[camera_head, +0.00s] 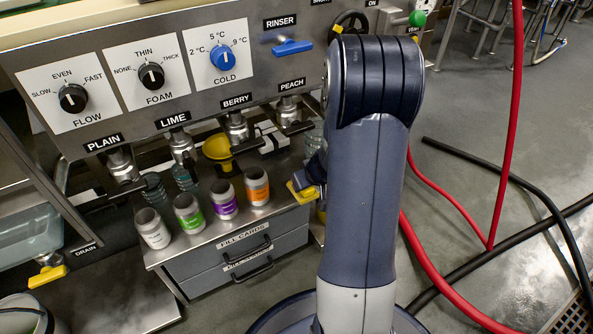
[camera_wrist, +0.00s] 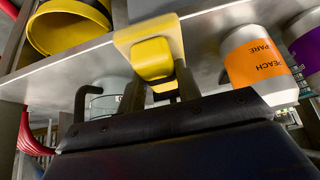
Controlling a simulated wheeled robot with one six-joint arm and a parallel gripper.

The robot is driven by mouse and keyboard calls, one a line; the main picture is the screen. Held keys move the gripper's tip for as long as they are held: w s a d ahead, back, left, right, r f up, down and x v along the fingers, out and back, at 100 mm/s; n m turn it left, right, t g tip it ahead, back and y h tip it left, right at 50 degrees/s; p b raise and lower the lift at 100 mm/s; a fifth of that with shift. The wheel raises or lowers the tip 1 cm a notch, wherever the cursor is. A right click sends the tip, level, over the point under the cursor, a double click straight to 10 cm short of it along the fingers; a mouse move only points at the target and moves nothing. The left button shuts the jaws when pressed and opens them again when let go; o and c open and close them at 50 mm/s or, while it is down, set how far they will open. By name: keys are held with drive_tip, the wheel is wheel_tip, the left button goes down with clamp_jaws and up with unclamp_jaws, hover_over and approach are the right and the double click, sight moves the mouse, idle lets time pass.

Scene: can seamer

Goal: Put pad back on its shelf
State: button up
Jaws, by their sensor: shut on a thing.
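My gripper (camera_head: 307,182) is beside the right end of the steel shelf (camera_head: 200,239), partly hidden by my own arm in the head view. It is shut on a yellow piece (camera_head: 301,195), which seems to be the pad. In the wrist view the yellow piece (camera_wrist: 152,57) stands between my dark fingers (camera_wrist: 160,92), in front of the shelf's edge (camera_wrist: 215,27). Whether it touches the shelf I cannot tell.
Several cans stand on the shelf: white (camera_head: 153,229), green (camera_head: 188,213), purple (camera_head: 223,200) and orange peach (camera_head: 257,187). A yellow funnel-like bowl (camera_head: 218,149) is behind them. Drawers (camera_head: 245,255) lie below; taps hang above. Red hoses (camera_head: 510,120) cross the floor at right.

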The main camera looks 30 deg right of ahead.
drive_tip(key=w+p, duration=0.1)
drive_tip(key=w, duration=0.1)
drive_tip(key=w+p, duration=0.1)
drive_tip(key=w, duration=0.1)
drive_tip(key=shift+w+a+r, duration=0.15)
drive_tip(key=shift+w, duration=0.15)
drive_tip(key=shift+f+b, duration=0.6)
drive_tip(key=shift+f, duration=0.35)
drive_tip(key=shift+f+b, duration=0.2)
drive_tip(key=shift+b, duration=0.1)
drive_tip(key=o, duration=0.9)
drive_tip(key=shift+r, duration=0.1)
drive_tip(key=shift+o, duration=0.2)
drive_tip(key=shift+r, duration=0.15)
drive_tip(key=shift+s+r+p, duration=0.15)
drive_tip(key=shift+r+p, duration=0.15)
drive_tip(key=shift+p, duration=0.2)
drive_tip(key=p+v, duration=0.3)
drive_tip(key=v, duration=0.8)
drive_tip(key=shift+s+r+p, duration=0.15)
drive_tip(key=shift+p, duration=0.15)
